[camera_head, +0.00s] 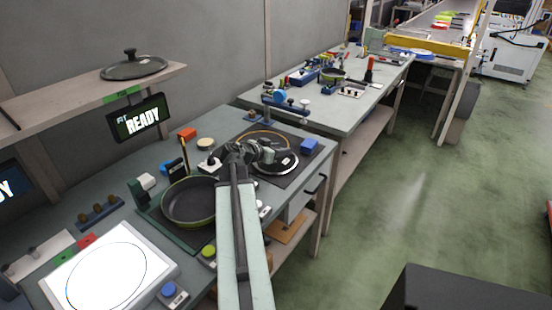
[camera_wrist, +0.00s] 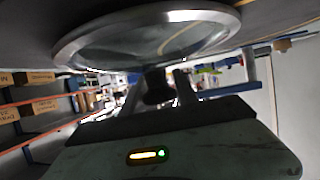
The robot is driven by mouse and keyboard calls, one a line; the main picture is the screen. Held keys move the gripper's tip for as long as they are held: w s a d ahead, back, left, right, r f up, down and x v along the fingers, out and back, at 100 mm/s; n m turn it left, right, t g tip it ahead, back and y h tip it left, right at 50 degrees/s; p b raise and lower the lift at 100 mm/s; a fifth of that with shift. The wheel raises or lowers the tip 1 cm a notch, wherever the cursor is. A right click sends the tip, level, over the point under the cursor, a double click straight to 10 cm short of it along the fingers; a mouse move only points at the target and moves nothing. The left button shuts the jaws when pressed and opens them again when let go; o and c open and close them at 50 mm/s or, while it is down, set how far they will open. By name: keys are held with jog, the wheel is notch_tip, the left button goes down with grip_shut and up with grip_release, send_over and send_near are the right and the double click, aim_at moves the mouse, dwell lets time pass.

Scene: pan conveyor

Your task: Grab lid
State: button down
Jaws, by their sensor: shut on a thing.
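A glass lid with a pale rim (camera_head: 288,161) is at my gripper (camera_head: 262,152), over the dark mat at the far end of the near bench. In the wrist view the lid (camera_wrist: 150,38) fills the top, and its dark knob (camera_wrist: 157,86) sits between my fingers (camera_wrist: 158,92). My gripper is shut on the knob. I cannot tell whether the lid touches the mat. A second lid (camera_head: 133,68) with a dark knob rests on the wall shelf. A black pan with a green rim (camera_head: 188,202) stands on the near bench, left of my arm.
A white lit panel (camera_head: 110,270) lies at the front left. A sign reading READY (camera_head: 139,119) hangs below the shelf. The green floor at right is mostly clear.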

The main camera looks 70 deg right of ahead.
jog(key=shift+r, duration=0.1)
notch_tip(320, 180, up, 10)
jog(key=p, duration=1)
